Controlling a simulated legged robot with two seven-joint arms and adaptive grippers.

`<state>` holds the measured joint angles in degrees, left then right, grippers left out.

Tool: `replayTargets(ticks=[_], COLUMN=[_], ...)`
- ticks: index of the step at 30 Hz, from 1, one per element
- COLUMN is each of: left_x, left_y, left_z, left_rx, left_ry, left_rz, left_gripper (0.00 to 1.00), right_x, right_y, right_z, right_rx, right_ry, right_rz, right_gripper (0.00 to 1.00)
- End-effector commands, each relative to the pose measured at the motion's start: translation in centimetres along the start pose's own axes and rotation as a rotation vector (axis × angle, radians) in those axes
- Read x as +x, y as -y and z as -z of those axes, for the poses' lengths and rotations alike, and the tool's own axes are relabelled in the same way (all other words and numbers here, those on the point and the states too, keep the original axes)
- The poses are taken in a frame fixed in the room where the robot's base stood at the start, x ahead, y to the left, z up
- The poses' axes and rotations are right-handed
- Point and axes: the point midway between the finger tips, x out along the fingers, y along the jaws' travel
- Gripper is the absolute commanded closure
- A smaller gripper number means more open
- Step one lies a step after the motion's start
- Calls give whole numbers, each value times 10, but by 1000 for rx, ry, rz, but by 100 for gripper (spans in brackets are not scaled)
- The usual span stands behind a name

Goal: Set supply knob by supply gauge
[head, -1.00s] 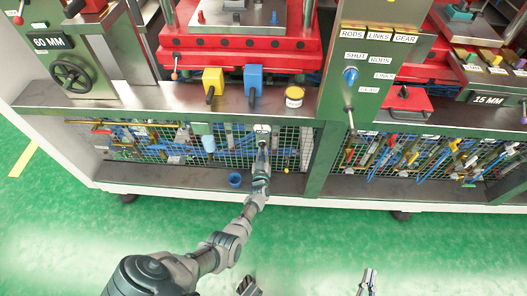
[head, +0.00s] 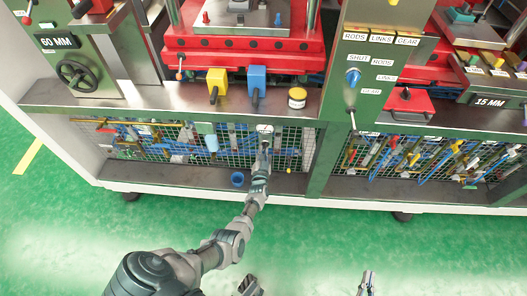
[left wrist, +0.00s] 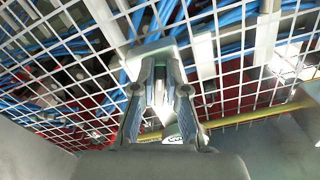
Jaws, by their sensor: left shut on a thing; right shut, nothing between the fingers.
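My left gripper (head: 264,146) is at the wire mesh under the bench, just below a small white plate with dark marks (head: 264,128). In the left wrist view the gripper (left wrist: 160,92) is shut on a small pale part, which I take to be the supply knob (left wrist: 159,98); the fingers hide much of it. A round white face with dark marks (left wrist: 176,139), perhaps the supply gauge, shows low between the fingers; its reading is too small to tell. My right gripper (head: 368,283) is shut and empty over the green floor at the bottom edge.
A blue cup (head: 238,179) stands on the lower shelf left of my left gripper. Blue hoses and pipes run behind the mesh (left wrist: 240,80). The floor in front is clear.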

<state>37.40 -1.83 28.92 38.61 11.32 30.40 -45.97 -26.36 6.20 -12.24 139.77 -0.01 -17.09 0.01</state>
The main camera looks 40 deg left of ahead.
Motion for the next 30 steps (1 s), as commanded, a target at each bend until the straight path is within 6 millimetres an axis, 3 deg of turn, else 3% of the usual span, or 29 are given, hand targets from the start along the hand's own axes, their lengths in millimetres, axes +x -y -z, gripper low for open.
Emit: replayTargets(ticks=[1,13,14,15,17,26,30], left_x=[-6,-6,-6,-6,-5,-3,-12], left_y=[-6,-5,-5,-5,-4,-1,-2], left_z=[-10,-10,-10,-10,-9,-3,-4], left_rx=[6,11,11,11,10,8,8], left_ry=[19,20,20,19,16,6,6], left_rz=[-14,-14,-14,-13,-11,-4,-5], left_gripper=[100,100,83,73,62,62,62], right_x=[0,0,0,0,0,-2,-2], right_y=[0,0,0,0,0,0,0], right_z=[-2,-2,-2,-2,-2,-3,-2], right_rx=[0,-1,-2,-2,-2,-5,-4], right_ry=[2,4,4,4,5,8,5], right_rz=[0,0,0,0,0,1,1], right_gripper=[100,100,100,100,100,100,100])
